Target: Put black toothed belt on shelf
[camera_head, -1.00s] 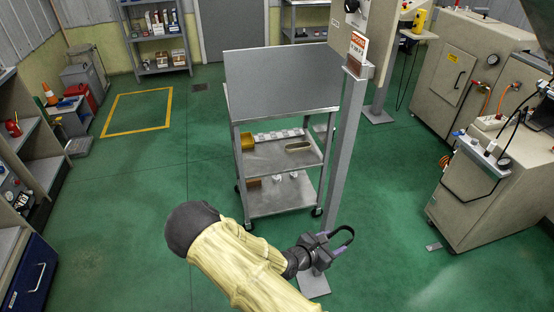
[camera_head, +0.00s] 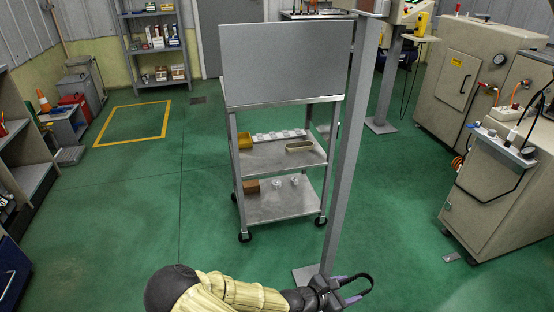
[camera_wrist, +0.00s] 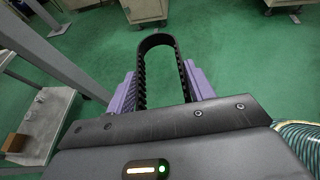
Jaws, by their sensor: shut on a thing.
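My gripper (camera_head: 338,293) is at the bottom of the head view, in front of the foot of a grey post. It is shut on the black toothed belt (camera_head: 362,278), which loops out to the right of the fingers. In the wrist view the belt (camera_wrist: 158,41) is an upright loop with teeth on its inside, between the purple fingers (camera_wrist: 157,92). The shelf is not certain: a grey cart with shelves (camera_head: 262,157) stands beyond my gripper, and a grey shelf unit (camera_head: 158,16) stands at the back wall.
The cart's middle shelf holds a yellow bin (camera_head: 246,141), a white row of parts and a beige tray (camera_head: 299,146). Its lower shelf holds a brown box (camera_head: 251,187) and small white parts. Beige machines (camera_head: 498,190) stand at right. Green floor is clear at left.

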